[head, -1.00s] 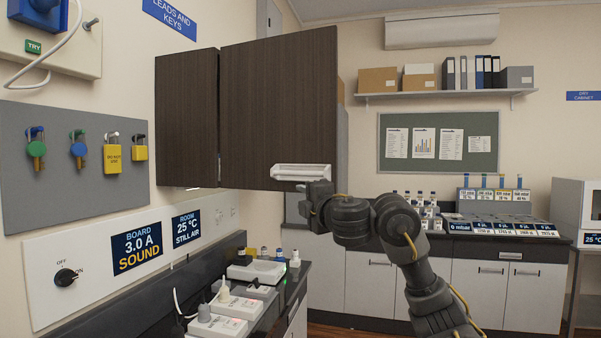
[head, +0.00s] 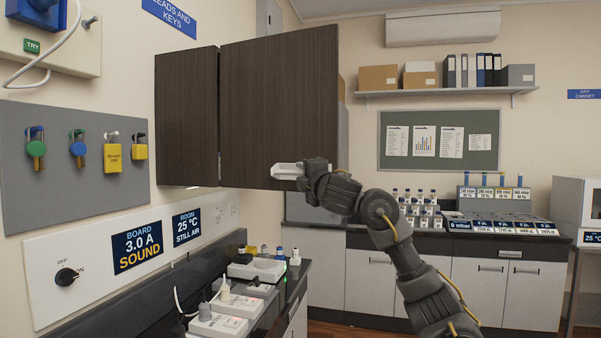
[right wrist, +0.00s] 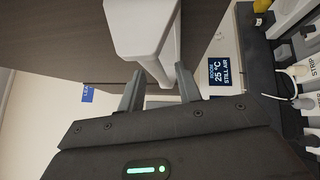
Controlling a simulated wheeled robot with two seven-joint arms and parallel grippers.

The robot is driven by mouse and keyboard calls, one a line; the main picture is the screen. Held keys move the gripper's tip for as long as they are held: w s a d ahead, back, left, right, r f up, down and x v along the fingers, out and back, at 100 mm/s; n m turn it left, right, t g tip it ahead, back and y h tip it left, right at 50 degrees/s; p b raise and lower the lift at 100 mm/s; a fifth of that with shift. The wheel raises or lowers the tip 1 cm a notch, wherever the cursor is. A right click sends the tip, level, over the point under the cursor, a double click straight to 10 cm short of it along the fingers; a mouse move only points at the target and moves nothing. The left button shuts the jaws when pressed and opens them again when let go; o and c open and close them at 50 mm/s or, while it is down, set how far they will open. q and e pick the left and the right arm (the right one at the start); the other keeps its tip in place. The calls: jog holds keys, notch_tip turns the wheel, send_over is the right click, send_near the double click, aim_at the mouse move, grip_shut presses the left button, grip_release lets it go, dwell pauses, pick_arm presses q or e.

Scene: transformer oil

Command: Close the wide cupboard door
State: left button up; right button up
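The wide cupboard door (head: 280,105) is a dark brown wood panel that stands open, swung out from the left wall in the head view. Its pale handle (head: 286,171) is at the bottom edge of the door. My right gripper (head: 306,172) is at the right end of the handle and hides that end. In the right wrist view the two fingers stand apart, one on each side of the pale handle (right wrist: 140,25), with no clear contact. The right gripper (right wrist: 158,78) looks open. My left gripper is not in view.
A narrower brown door (head: 186,118) is left of the wide one. Below is a dark bench (head: 292,282) with white instruments. A back counter (head: 385,241) holds bottles and boxes. The space in front of the wide door is free apart from my right arm.

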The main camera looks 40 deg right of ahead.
jog(key=shift+x, duration=1.25)
grip_shut()
